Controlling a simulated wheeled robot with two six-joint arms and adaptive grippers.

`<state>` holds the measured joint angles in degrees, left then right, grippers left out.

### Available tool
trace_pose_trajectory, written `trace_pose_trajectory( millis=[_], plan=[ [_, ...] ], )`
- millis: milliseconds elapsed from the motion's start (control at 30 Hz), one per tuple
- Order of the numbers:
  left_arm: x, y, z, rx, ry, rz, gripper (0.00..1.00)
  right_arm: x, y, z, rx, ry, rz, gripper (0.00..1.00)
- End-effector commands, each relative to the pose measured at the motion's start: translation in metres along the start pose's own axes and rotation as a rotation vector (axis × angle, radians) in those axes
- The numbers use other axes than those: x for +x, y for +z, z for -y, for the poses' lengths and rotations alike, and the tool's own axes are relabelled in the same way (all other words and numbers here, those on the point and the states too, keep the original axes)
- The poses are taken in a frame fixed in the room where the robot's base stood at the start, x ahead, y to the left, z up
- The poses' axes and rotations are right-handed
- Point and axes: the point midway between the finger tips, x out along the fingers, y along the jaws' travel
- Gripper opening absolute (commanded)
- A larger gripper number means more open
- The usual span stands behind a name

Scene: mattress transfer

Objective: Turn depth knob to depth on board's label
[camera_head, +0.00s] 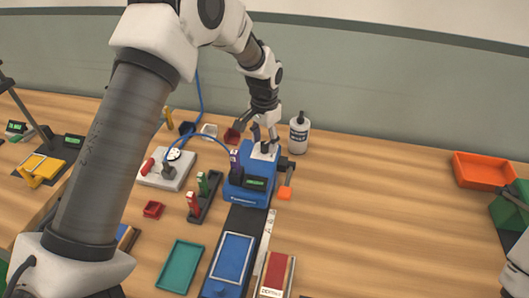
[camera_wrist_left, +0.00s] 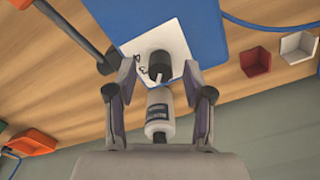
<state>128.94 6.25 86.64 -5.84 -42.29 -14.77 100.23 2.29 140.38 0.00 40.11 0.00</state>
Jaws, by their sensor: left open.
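The blue machine (camera_head: 247,190) stands mid-table with a small green display (camera_head: 256,183). In the left wrist view, its black depth knob (camera_wrist_left: 159,65) sits on a white dial plate (camera_wrist_left: 178,32) with dark marks. My left gripper (camera_head: 264,136) is over the machine's top, pointing down. In the wrist view the left gripper (camera_wrist_left: 160,72) is open, its fingers on either side of the knob with visible gaps. In the head view the gripper mostly hides the knob. A red board (camera_head: 277,270) at the bottom carries a white label (camera_head: 270,293) with lettering too small to read fully. My right gripper is not in view.
A white bottle (camera_head: 299,134) stands just right of the machine. A black lever with an orange end (camera_head: 285,193) sticks out at its right side. A teal tray (camera_head: 180,267) lies at front left, an orange bin (camera_head: 483,170) at right.

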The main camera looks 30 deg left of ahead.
Motion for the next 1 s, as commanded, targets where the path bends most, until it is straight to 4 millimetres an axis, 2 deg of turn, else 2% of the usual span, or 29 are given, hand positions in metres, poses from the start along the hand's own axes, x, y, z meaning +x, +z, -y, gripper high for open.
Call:
trace_pose_trajectory(
  millis=[33, 300, 333, 400, 467, 767, 1000],
  plan=[
    [0.011, 0.0, 0.0, 0.0, 0.0, -0.001, 0.52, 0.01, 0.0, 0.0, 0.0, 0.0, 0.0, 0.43],
    [0.009, 0.0, 0.0, 0.0, 0.0, 0.0, 0.52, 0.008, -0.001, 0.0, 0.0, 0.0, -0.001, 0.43],
    [0.009, 0.0, 0.0, 0.0, 0.0, 0.0, 0.45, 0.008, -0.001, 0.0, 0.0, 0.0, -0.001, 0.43],
    [0.009, 0.0, 0.0, 0.0, 0.0, 0.0, 0.2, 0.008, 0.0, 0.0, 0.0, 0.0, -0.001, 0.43],
    [0.009, 0.0, 0.0, 0.0, 0.0, 0.0, 0.0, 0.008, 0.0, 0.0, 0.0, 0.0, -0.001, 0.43],
    [0.01, 0.0, 0.0, -0.009, 0.0, 0.001, 0.0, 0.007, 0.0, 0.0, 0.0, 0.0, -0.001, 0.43],
    [0.008, 0.0, 0.0, -0.082, 0.001, 0.002, 0.0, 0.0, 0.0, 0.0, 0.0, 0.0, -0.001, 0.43]
  ],
)
